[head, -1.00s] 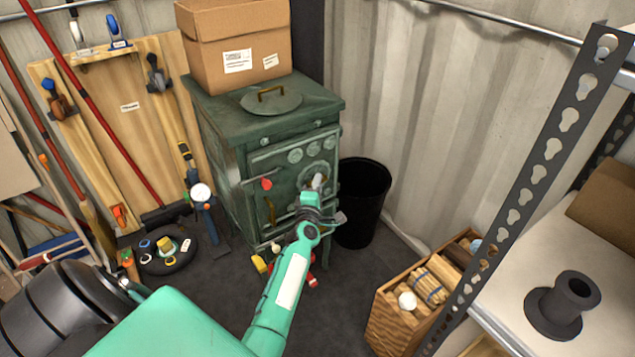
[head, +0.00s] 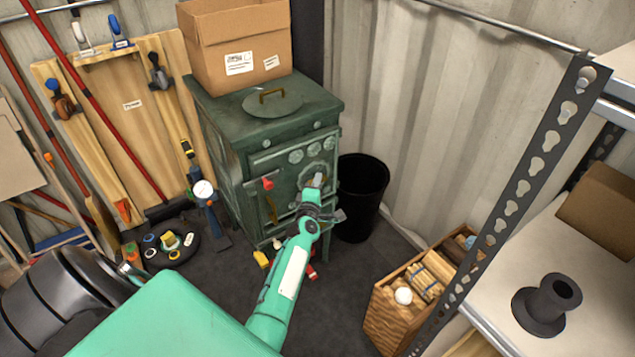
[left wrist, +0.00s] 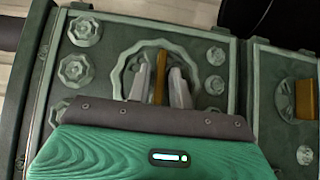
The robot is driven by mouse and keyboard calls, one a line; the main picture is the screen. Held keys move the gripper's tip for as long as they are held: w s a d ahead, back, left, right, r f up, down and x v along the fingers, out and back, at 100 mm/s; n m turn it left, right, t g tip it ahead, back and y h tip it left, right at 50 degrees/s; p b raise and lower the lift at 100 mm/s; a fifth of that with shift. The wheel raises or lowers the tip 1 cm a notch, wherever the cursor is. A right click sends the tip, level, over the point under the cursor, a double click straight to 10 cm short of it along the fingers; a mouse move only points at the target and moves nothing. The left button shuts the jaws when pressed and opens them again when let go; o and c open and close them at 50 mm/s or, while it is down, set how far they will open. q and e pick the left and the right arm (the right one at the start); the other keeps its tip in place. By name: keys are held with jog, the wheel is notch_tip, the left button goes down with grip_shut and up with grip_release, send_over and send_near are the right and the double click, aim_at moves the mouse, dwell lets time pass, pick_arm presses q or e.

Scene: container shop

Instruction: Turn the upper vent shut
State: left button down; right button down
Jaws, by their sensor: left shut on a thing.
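The dark green stove (head: 225,140) stands at the back, its front facing right and toward me. The upper vent (head: 304,172) is a round, scalloped disc on its front, below a row of three small round knobs; it also shows in the left wrist view (left wrist: 122,66). My left gripper (head: 317,182) is at this vent. In the left wrist view its two pale fingers (left wrist: 161,88) are on either side of the vent's brass handle (left wrist: 160,70), shut on it. Another brass handle (left wrist: 305,98) shows on a lower panel at the right there. My right gripper is not in view.
A cardboard box (head: 235,50) and a lidded plate (head: 272,103) are on the stove top. A black bin (head: 362,200) stands close to the right of the stove. A wooden crate (head: 385,318) and a metal shelf (head: 520,215) are on the right.

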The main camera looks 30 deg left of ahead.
pick_arm(q)
jog(key=c, duration=1.5)
grip_release()
